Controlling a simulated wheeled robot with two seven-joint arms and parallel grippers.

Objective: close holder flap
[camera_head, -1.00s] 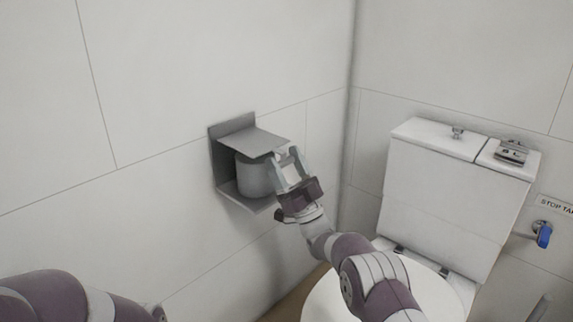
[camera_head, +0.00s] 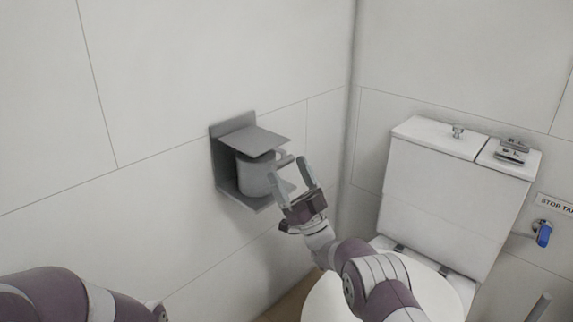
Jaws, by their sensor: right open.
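The grey holder (camera_head: 224,172) is fixed to the left wall. Its flap (camera_head: 256,140) sticks out from the top over a grey roll-like cylinder (camera_head: 254,176) inside. My right gripper (camera_head: 287,168) is open, with its fingers pointing up and left, at the front right of the holder below the level of the flap's front edge. I cannot tell whether a finger touches the cylinder. My left arm (camera_head: 60,296) shows at the bottom left; its gripper is out of view.
A white toilet with a cistern (camera_head: 445,195) stands at the right, its lid (camera_head: 425,295) under my right arm. A blue valve handle (camera_head: 543,234) is on the right wall. The wall above the holder is clear.

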